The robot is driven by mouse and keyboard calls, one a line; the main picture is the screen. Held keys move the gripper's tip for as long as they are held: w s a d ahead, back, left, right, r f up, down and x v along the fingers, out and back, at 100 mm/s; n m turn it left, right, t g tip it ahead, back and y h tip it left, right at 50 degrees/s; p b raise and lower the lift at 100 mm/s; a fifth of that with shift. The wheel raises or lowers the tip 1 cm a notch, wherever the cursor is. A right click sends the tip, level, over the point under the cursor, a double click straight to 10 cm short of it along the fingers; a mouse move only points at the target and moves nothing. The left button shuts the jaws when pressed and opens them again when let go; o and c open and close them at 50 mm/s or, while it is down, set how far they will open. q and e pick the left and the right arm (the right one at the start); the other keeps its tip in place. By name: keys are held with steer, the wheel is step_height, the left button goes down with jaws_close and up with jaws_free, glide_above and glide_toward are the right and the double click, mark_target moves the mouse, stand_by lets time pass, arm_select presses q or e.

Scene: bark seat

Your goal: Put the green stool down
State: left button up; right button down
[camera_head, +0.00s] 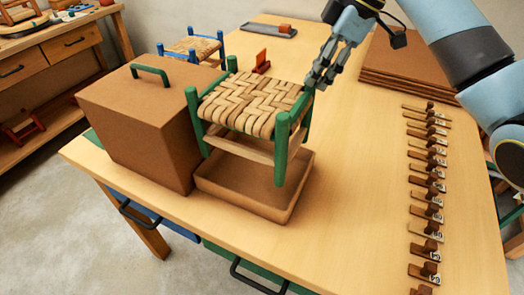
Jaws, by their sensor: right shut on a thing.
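The green stool (255,104) has green posts and a woven bark seat. It is upright, above and partly in front of a shallow brown tray (237,198) on the table. Its front right post hangs lower over the tray; I cannot tell whether any leg touches the tray floor. My right gripper (318,80) reaches in from the upper right and is shut on the stool's back right post. Its fingertips partly hide that post. My left gripper is not in view.
A brown box with a green handle (140,125) stands close on the left. A blue stool (197,45) is behind it. Several numbered wooden pieces (427,205) line the right. Stacked brown boards (395,75) lie at the back right. The table (345,200) is clear between tray and pieces.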

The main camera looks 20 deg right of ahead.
mark_target(314, 102)
steer(key=shift+w+d+f, duration=0.1)
steer(key=shift+w+f, duration=0.05)
steer(key=shift+f, duration=0.7)
step_height(314, 102, down, 3)
steer(key=shift+r+p, duration=0.1)
steer(key=shift+p, duration=0.35)
steer(key=shift+f, duration=0.8)
step_height(314, 102, down, 3)
steer(key=shift+f+p, duration=0.1)
steer(key=shift+p, duration=0.2)
steer(key=shift+f, duration=0.15)
steer(key=c, duration=1.5)
jaws_free()
steer(key=o, duration=0.3)
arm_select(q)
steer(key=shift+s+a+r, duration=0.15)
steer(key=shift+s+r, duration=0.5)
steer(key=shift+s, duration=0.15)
arm_select(e)
steer(key=shift+o, duration=0.2)
